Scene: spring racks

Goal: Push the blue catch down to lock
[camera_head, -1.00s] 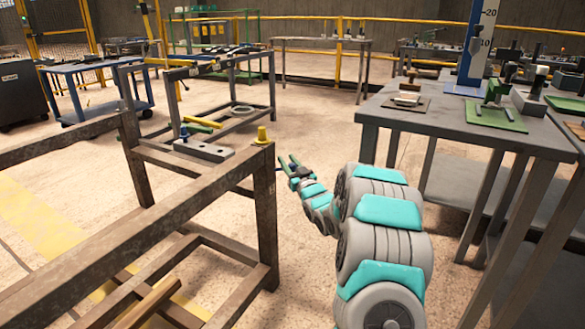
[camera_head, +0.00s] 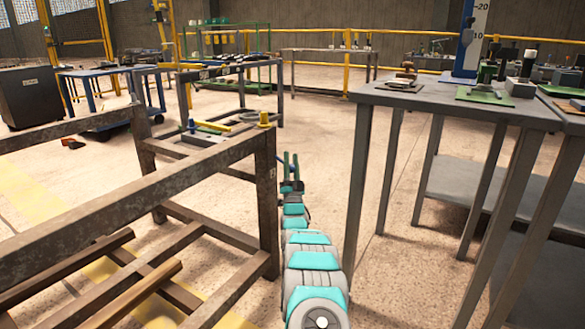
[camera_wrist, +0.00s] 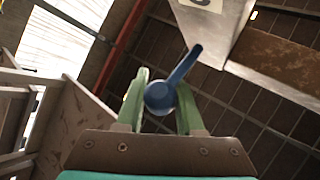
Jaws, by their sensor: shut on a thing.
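The blue catch (camera_wrist: 180,75) shows in the wrist view as a short lever with a round end, tilted up to the right. Its round end lies between the two green fingers of my gripper (camera_wrist: 160,98), which is shut on it. In the head view my gripper (camera_head: 291,165) points up just right of the near rusty rack's corner post (camera_head: 266,200).
A pale grey block with a label (camera_wrist: 215,30) is close above the catch in the wrist view. A grey table (camera_head: 440,104) stands to the right, with a narrow floor gap between.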

